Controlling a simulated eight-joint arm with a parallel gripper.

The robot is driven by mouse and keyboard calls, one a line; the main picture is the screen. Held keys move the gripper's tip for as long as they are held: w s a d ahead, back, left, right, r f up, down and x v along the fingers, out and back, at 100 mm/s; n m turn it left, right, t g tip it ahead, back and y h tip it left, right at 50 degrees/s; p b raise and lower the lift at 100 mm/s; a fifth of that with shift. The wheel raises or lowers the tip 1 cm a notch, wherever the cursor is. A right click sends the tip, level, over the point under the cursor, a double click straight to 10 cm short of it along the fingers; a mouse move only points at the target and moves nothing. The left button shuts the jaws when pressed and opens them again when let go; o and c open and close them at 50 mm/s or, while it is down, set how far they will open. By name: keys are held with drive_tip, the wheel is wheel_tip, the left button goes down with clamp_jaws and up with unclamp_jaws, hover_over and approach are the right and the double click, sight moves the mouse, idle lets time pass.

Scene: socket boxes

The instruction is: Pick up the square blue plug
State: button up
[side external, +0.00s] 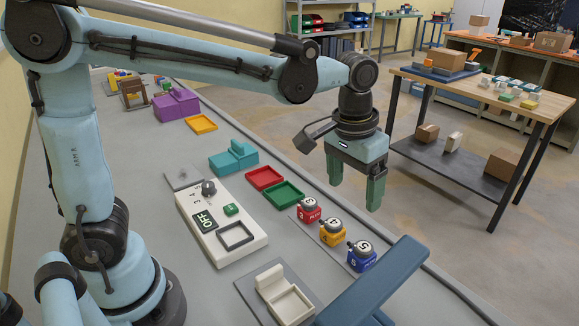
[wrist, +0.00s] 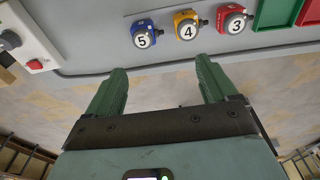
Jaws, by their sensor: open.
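A small blue square-bodied piece (side external: 362,263) with a round grey top marked 5 stands on a grey strip on the table, at the near end of a row of three. It also shows in the wrist view (wrist: 143,25), at top centre-left. I cannot tell for certain that it is the plug. My gripper (side external: 355,196) is open and empty, raised beyond the row and past the table edge in the side view. In the wrist view its green fingers (wrist: 161,68) are wide apart, below the row and apart from it.
A yellow piece marked 4 (side external: 332,238) and a red piece marked 3 (side external: 308,215) stand beside the blue one. A white panel marked OFF (side external: 218,247), green tray (side external: 284,195) and red tray (side external: 265,178) lie nearby. A slanted blue-grey slab (side external: 375,285) rises in the foreground.

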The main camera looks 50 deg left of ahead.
drive_tip(key=w+d+f+g, duration=0.1)
drive_tip(key=w+d+f, duration=0.1)
drive_tip(key=d, duration=0.1)
hover_over(362, 244)
wheel_tip(362, 244, down, 6)
drive_tip(key=shift+w+r, duration=0.1)
drive_tip(key=shift+w, duration=0.05)
drive_tip(key=shift+f, duration=2.9)
drive_tip(key=c, duration=1.2)
drive_tip(key=shift+c, duration=0.2)
